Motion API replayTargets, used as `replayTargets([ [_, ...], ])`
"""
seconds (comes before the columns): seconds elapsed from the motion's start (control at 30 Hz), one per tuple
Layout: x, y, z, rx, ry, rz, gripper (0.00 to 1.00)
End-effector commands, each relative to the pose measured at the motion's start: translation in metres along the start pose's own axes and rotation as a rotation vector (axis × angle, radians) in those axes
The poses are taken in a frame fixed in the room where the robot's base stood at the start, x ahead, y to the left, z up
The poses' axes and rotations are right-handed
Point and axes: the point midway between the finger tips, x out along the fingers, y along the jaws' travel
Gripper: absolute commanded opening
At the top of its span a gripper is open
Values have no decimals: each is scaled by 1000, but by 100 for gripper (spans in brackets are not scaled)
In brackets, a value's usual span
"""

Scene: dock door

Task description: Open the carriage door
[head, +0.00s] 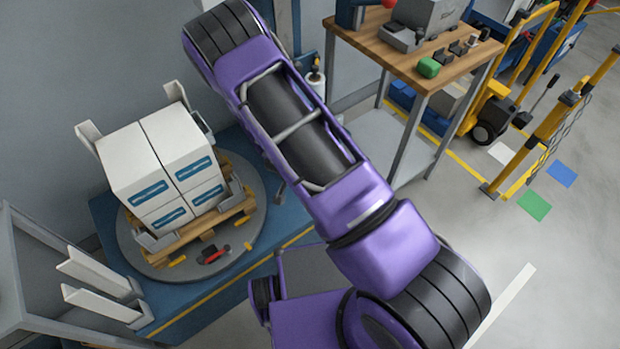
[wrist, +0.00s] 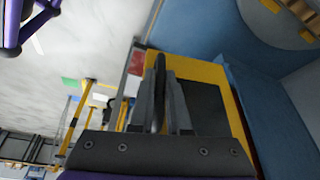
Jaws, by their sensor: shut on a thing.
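In the wrist view, my gripper (wrist: 160,88) has its two grey fingers closed on either side of a dark upright bar (wrist: 158,65), which looks like a handle. Behind the fingers is a yellow-edged panel (wrist: 212,72) with a dark middle, which may be the carriage door. I cannot tell whether it stands open or shut. How the bar joins the panel is hidden by the fingers. In the head view my purple arm crosses the middle, and my gripper and the bar do not show there.
White boxes (head: 165,170) stand on a wooden pallet on a grey turntable (head: 160,262) at left. A wooden-topped bench (head: 375,45) stands at the upper middle. A yellow pallet truck (head: 495,105) and yellow barrier (head: 540,150) are at right. Floor at lower right is mostly clear.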

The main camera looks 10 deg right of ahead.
Motion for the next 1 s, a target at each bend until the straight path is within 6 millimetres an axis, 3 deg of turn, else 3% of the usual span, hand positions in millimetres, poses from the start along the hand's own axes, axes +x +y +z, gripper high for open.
replayTargets([
  [0.6,-2,-4,6,-3,-2,-2,0],
  [0.63,-2,-4,6,-3,-2,-2,18],
  [0.77,-2,-3,6,-3,-2,-2,42],
  [1.0,-2,-3,5,-1,-1,-1,45],
])
